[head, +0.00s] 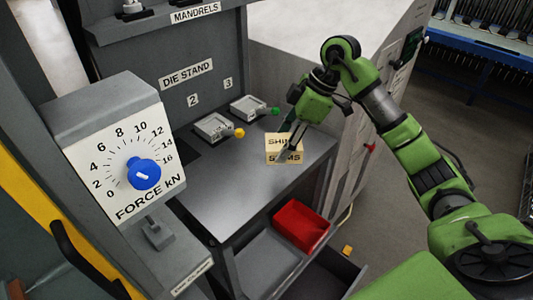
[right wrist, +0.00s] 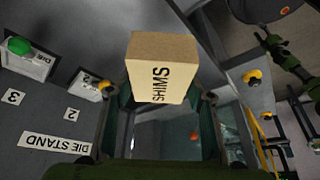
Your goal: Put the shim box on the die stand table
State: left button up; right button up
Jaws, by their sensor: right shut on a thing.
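The shim box (head: 284,156) is a small tan box with black lettering, at the right part of the die stand table (head: 240,190), a flat grey top. My right gripper (head: 293,136) comes down from above and is shut on the box. In the right wrist view the box (right wrist: 160,72) sits between the two fingers of the gripper (right wrist: 158,100), its "SHIMS" label showing. The box looks at or just above the table surface; I cannot tell whether it touches. My left gripper is in neither view.
Two die blocks, one with a yellow knob (head: 214,128) and one with a green knob (head: 249,108), stand at the table's back. A red bin (head: 301,226) is below the front edge. A force dial panel (head: 125,160) stands at left. The table's middle is clear.

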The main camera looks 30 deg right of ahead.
jog(key=w+f, duration=0.2)
jog(key=w+a+f, duration=0.1)
jog(key=w+f, duration=0.2)
jog(key=shift+a+f+p, duration=0.15)
jog(key=shift+f+p, duration=0.15)
notch_tip(320, 180, down, 4)
jog(key=shift+w+r+p, duration=0.1)
jog(key=shift+r+p, duration=0.15)
jog(key=shift+p, duration=0.2)
jog(key=o, duration=1.3)
jog(key=shift+o, duration=0.2)
jog(key=b+v, duration=0.1)
jog(key=v, duration=1.1)
